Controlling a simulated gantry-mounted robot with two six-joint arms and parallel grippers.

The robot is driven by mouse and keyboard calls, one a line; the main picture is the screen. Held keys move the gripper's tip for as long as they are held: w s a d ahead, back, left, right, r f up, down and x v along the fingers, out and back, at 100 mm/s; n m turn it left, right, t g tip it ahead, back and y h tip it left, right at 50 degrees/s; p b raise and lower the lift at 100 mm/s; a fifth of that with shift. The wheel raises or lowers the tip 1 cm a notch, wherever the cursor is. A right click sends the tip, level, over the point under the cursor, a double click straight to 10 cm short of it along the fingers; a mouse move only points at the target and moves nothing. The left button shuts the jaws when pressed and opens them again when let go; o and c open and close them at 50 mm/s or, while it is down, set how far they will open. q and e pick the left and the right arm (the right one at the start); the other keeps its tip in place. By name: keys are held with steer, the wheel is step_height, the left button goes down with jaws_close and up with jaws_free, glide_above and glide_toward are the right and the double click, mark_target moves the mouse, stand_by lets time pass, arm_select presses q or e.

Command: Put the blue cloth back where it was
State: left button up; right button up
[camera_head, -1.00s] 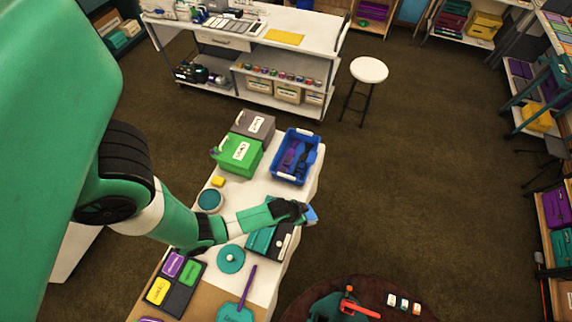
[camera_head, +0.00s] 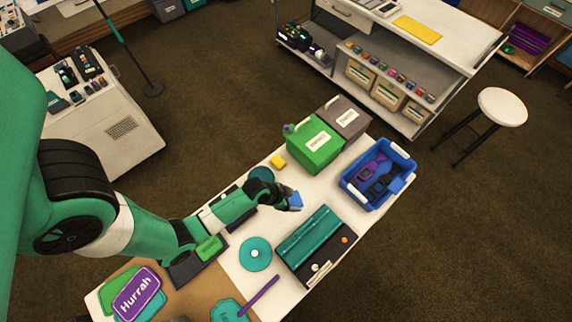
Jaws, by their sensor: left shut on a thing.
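My left gripper (camera_head: 290,200) is shut on the blue cloth (camera_head: 297,200), a small folded piece sticking out past the fingertips. The gripper is over the white table (camera_head: 325,190), between the green box (camera_head: 313,146) and the black and teal case (camera_head: 302,240). I cannot tell whether the cloth touches the table top. My right gripper is not in view.
A blue bin (camera_head: 400,185) with purple and dark things stands at the table's right edge. Bare table shows right of the cloth.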

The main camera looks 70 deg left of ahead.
arm_select(q)
steer(key=shift+f, duration=0.1)
steer(key=w+a+f+b, duration=0.1)
steer(key=a+f+b, duration=0.2)
steer(key=a, duration=0.1)
steer(key=w+a+f+b, duration=0.2)
steer(key=a+f, duration=0.1)
steer(key=a, duration=0.1)
steer(key=w+a+f+b, duration=0.1)
steer(key=a+f+b, duration=0.2)
steer(key=a, duration=0.1)
steer(key=shift+w+a+f+b, duration=0.1)
steer(key=shift+w+b, duration=0.1)
steer(key=shift+b, duration=0.1)
steer(key=shift+w+a, duration=0.1)
steer(key=shift+a, duration=0.05)
steer(key=f+b, duration=0.3)
steer(key=shift+w+a+f, duration=0.15)
steer(key=shift+a+f, duration=0.15)
steer(key=shift+a, duration=0.1)
steer(key=shift+f+b, duration=0.3)
steer(key=shift+b, duration=0.05)
steer(key=shift+d+r, duration=0.1)
steer(key=shift+r, duration=0.05)
steer(key=o, duration=1.1)
